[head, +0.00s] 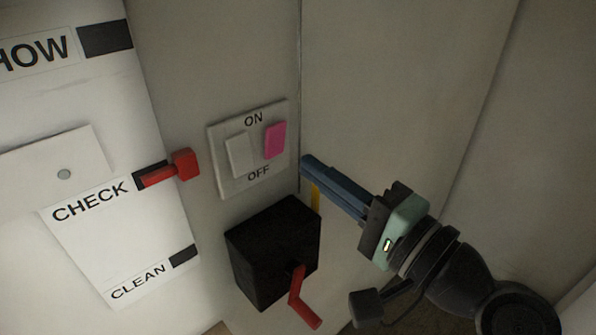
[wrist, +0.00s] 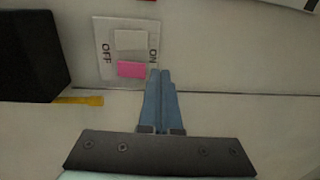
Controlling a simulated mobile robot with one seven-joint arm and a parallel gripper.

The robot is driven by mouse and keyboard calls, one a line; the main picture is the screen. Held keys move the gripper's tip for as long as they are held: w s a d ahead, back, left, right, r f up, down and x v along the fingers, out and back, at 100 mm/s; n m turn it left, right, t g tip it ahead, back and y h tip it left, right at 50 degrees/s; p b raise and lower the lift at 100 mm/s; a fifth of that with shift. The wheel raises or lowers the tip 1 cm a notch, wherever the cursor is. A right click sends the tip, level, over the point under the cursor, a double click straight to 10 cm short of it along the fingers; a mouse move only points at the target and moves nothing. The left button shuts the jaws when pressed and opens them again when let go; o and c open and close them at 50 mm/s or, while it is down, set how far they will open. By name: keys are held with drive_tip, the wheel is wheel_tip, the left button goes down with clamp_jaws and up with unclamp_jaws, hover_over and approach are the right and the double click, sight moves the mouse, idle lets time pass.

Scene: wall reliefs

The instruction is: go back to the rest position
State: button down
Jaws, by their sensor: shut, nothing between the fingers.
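My gripper (head: 306,163) has blue fingers pressed together with nothing between them. In the head view its tips are just right of a white switch plate (head: 215,178) marked ON and OFF. The plate carries a white rocker (head: 239,156) and a pink rocker (head: 275,140). In the wrist view the shut fingertips (wrist: 160,73) appear beside the pink rocker (wrist: 131,69), near the ON label. I cannot tell whether they touch the plate. The white rocker (wrist: 129,39) is beyond the pink one.
Below the plate is a black box (head: 268,250) with a red handle (head: 302,298). A yellow piece (head: 316,197) shows beside it. To the left, a white panel (head: 120,245) reads CHECK and CLEAN, with a red lever (head: 184,164) jutting out at CHECK. The wall at upper right is bare.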

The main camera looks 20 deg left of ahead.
drive_tip(key=w+d+r+n+t+h+b, duration=0.1)
drive_tip(key=w+d+r+n+t+h, duration=0.2)
drive_tip(key=r+t+h, duration=0.6)
drive_tip(key=s+d+r+n+t+h, duration=0.2)
drive_tip(key=s+r+t+h, duration=0.1)
drive_tip(key=r, duration=0.4)
drive_tip(key=s+d+r+n+t+h+b, duration=0.1)
drive_tip(key=s+r+t+h, duration=0.2)
drive_tip(key=s+r, duration=0.5)
drive_tip(key=shift+d+n+t+h, duration=0.3)
drive_tip(key=shift+d+n+t, duration=0.1)
drive_tip(key=shift+t, duration=0.5)
drive_tip(key=shift+s, duration=0.1)
